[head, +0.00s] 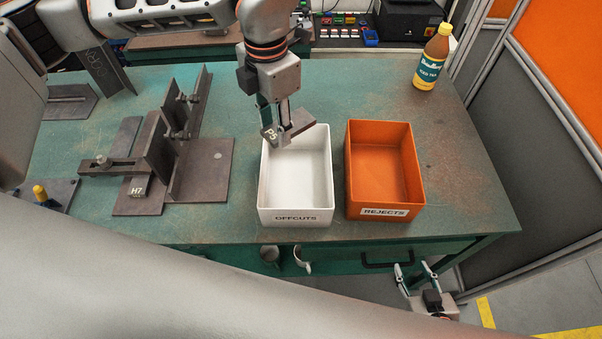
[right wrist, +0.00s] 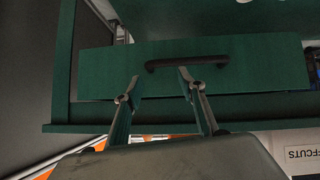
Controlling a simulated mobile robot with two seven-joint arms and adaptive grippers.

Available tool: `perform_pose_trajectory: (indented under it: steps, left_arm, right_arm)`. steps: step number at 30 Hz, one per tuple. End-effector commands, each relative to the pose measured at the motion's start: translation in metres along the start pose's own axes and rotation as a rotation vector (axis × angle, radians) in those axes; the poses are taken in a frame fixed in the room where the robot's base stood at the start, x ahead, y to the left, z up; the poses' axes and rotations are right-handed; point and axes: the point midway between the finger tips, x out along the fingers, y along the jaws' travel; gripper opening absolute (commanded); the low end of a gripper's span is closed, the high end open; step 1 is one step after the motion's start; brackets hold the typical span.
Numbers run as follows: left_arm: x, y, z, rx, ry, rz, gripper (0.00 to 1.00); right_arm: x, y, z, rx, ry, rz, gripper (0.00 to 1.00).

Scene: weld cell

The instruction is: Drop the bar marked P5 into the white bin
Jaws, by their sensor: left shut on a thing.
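The dark bar marked P5 (head: 298,124) is in my left gripper (head: 278,128), which is shut on it. The bar is tilted over the back of the white bin (head: 295,219), labelled OFFCUTS, on the green table. The inside of the bin looks empty; part of its back wall is hidden by the bar and gripper. My right gripper (head: 415,276) is below the table's front edge, lower right. In the right wrist view its fingers (right wrist: 160,88) are apart with nothing between them, in front of a green drawer with a black handle (right wrist: 187,62).
An orange bin (head: 419,188) labelled REJECTS stands right of the white bin. A steel fixture (head: 160,160) with a part marked H7 (head: 138,187) stands to the left. A bottle (head: 432,62) stands at the back right. The table right of the orange bin is clear.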

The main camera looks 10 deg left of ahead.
Motion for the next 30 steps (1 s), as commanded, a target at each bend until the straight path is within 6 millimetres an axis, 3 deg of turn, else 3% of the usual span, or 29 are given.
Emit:
perform_pose_trajectory:
  steps: [15,27,28,30]
  left_arm:
    - [0.047,0.0,0.0,-0.002,0.0,-0.002,0.14]
    - [0.052,0.0,0.001,-0.001,-0.002,0.0,0.14]
    - [0.052,0.0,0.001,-0.001,-0.002,0.0,0.37]
    - [0.052,0.0,0.001,-0.001,-0.001,0.0,0.54]
  right_arm:
    - [-0.002,-0.001,0.0,0.002,-0.004,-0.001,0.4]
    - [-0.002,0.004,0.003,0.002,-0.01,0.006,0.4]
    - [-0.002,0.004,0.003,0.002,-0.01,0.006,0.4]
    - [-0.002,0.003,0.003,0.002,-0.01,0.006,0.4]
